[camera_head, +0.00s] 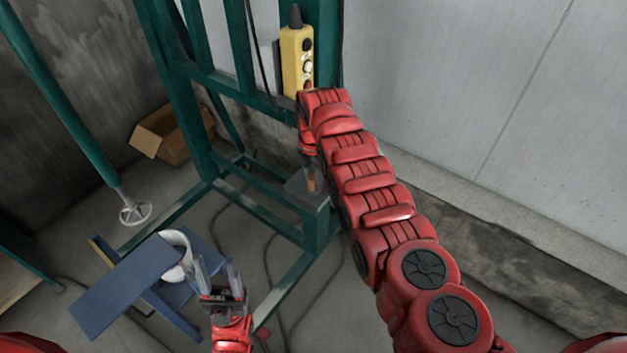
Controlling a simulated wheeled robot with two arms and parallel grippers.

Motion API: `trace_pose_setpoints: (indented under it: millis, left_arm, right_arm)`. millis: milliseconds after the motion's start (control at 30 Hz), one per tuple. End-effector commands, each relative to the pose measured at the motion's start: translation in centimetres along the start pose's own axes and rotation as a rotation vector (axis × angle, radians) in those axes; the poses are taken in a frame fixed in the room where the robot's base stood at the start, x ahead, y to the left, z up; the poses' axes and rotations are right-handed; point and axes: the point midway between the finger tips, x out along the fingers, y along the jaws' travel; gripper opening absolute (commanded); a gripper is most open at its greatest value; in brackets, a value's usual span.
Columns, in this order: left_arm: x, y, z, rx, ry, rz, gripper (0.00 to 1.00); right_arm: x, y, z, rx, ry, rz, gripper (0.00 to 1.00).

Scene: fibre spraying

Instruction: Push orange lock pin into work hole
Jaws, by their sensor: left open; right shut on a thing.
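A small orange piece, which looks like the lock pin (311,185), shows at the tip of my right gripper (312,188). That gripper points down and is shut on it, just above a dark grey block (296,187) on the green frame. The work hole cannot be made out, so I cannot tell whether the pin touches or enters it. My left gripper (217,270) is open and empty, pointing up at the lower middle, near a blue bench and a white container. My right arm hides part of the frame.
The green steel frame (259,203) stands upright in the middle. A yellow control box (297,58) hangs on it. A blue bench (127,288) with a white container (177,253) is at lower left. A cardboard box (172,135) lies behind. Dark cables cross the floor.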

Motion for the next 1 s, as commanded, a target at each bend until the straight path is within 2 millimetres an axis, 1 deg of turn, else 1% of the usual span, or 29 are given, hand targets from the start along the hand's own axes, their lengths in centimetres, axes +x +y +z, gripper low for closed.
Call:
trace_pose_setpoints:
  millis: [167, 267, 333, 367, 400, 533, 800, 900, 1000]
  left_arm:
    - [-0.6, 0.0, 0.1, 0.000, 0.000, 0.000, 0.50]
    - [-1.1, 0.1, 0.2, 0.000, 0.000, 0.000, 0.50]
    - [-2.6, 0.1, 0.4, 0.000, 0.000, 0.000, 0.50]
    - [-2.9, 0.1, 0.5, 0.000, 0.000, 0.000, 0.50]
    - [-2.7, 0.1, 0.5, 0.000, 0.000, 0.000, 0.50]
    - [-3.4, 0.2, 0.6, 0.000, 0.000, 0.000, 0.50]
    - [-3.9, 0.2, 0.7, 0.000, 0.000, 0.000, 0.50]
    - [-5.1, 0.2, 0.9, 0.000, 0.000, 0.000, 0.50]
    - [-5.7, 0.3, 1.0, 0.000, 0.000, 0.000, 0.50]
  right_arm:
    - [-0.7, 0.1, 0.1, 0.000, -0.002, 0.004, 0.00]
    - [-1.4, 0.0, 0.1, 0.001, -0.001, 0.003, 0.00]
    - [-2.6, 0.2, 0.3, 0.003, -0.004, 0.010, 0.00]
    - [-3.1, 0.2, 0.0, 0.000, -0.003, 0.007, 0.00]
    - [-3.1, 0.2, -0.9, -0.003, -0.001, 0.002, 0.00]
    - [-3.2, 0.4, -2.9, -0.003, 0.001, 0.002, 0.00]
    - [-4.1, 1.0, -8.0, -0.001, 0.000, 0.001, 0.00]
    - [-4.0, 1.3, -10.8, -0.003, -0.002, 0.001, 0.00]
    - [-4.2, 1.6, -12.9, -0.002, -0.001, 0.001, 0.00]
